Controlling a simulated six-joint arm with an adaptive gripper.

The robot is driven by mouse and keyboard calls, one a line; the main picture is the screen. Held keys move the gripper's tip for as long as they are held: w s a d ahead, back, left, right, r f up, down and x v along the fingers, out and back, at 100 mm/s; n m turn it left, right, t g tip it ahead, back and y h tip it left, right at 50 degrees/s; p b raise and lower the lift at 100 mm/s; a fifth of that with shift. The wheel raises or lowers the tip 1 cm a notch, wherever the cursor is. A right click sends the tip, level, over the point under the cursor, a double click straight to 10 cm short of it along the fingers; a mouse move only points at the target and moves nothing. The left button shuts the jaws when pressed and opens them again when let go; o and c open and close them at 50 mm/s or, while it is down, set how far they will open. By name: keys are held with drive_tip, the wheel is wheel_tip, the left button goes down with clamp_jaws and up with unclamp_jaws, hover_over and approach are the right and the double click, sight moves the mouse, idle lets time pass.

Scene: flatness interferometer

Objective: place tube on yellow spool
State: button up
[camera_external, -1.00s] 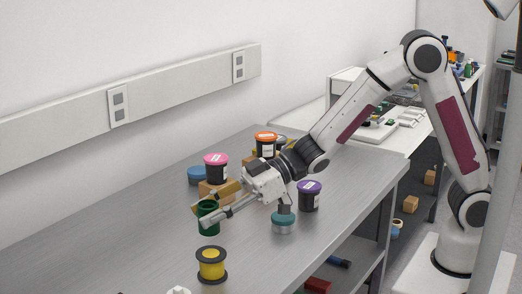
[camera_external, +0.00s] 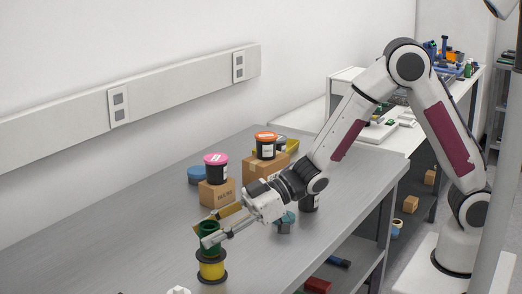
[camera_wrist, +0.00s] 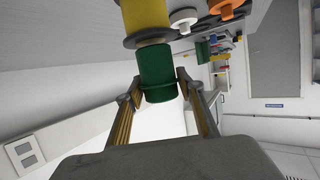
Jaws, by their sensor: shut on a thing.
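The tube is a green cylinder (camera_external: 209,238), gripped near one end between the two fingers of my gripper (camera_external: 208,229). In the wrist view the green tube (camera_wrist: 158,72) sits between the fingertips (camera_wrist: 160,82). The yellow spool (camera_external: 212,270) stands upright on the bench with dark flanges. The tube is upright directly over the spool, its lower end at the spool's top flange; whether they touch I cannot tell. In the wrist view the yellow spool (camera_wrist: 145,14) lies just beyond the tube's end.
A cardboard box (camera_external: 217,195) carries a pink-lidded black jar (camera_external: 216,168). An orange-lidded jar (camera_external: 266,146) stands on another box (camera_external: 264,168). A blue disc (camera_external: 197,175) lies behind. A teal-topped item (camera_external: 286,222) is partly hidden by my arm. The bench's left part is clear.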

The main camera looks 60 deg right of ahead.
drive_tip(key=shift+f, duration=0.25)
drive_tip(key=shift+f, duration=0.1)
drive_tip(key=o, duration=1.2)
drive_tip(key=shift+c, duration=0.2)
drive_tip(key=shift+v, duration=1.15)
drive_tip(key=v, duration=0.9)
drive_tip(key=shift+s+d+r, duration=0.2)
drive_tip(key=shift+d+r, duration=0.05)
drive_tip(key=shift+d, duration=0.05)
